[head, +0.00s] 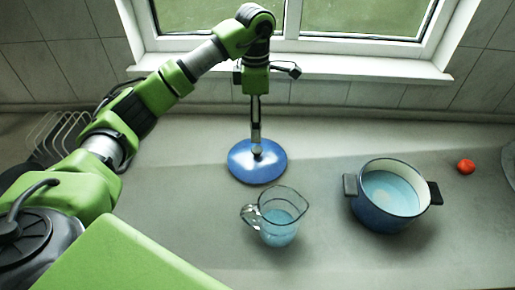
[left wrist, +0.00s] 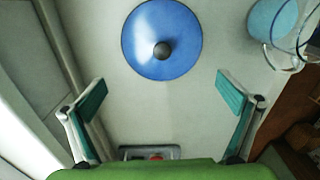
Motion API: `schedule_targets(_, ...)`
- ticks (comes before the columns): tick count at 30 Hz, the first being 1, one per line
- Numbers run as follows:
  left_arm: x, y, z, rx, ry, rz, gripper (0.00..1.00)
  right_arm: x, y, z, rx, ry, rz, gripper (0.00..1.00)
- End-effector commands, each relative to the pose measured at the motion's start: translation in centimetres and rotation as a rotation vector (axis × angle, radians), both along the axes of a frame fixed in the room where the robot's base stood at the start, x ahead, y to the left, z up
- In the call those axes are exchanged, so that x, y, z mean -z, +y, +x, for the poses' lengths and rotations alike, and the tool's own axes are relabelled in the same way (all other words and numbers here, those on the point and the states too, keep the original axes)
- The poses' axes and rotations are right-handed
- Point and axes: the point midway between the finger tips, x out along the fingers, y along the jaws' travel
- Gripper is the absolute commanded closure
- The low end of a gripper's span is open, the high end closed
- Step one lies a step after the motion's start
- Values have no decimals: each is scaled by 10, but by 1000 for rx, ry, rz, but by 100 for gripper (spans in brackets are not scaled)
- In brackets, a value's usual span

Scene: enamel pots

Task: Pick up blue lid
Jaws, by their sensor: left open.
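The blue lid (head: 270,168) lies flat on the counter, left of the blue pot. It is round with a dark knob in its middle. My left gripper (head: 256,146) points straight down over the lid in the head view, close to the knob. In the left wrist view the lid (left wrist: 160,30) is at the top middle, knob up. There my left gripper (left wrist: 162,95) is open and empty, its two fingers wide apart, with the lid beyond the fingertips. My right gripper does not show.
A glass jug (head: 279,222) with bluish liquid stands just in front of the lid. A blue pot (head: 382,212) with two dark handles holds bluish liquid. A red tomato-like item (head: 466,166) lies at the right. A wire rack (head: 52,135) stands at the left. The window sill is behind.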

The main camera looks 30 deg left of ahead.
Motion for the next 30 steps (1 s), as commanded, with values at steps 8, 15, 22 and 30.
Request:
schedule_targets(8, 53, 0, -2, 0, 5, -1, 0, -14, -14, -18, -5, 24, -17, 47)
schedule_targets(15, 76, -1, -1, 0, 2, -1, 0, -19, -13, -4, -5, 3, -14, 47)
schedule_targets(22, 102, -5, -1, -1, 7, -2, 0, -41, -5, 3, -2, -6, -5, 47)
schedule_targets(30, 127, -4, 1, 0, 0, 0, 0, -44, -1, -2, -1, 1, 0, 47)
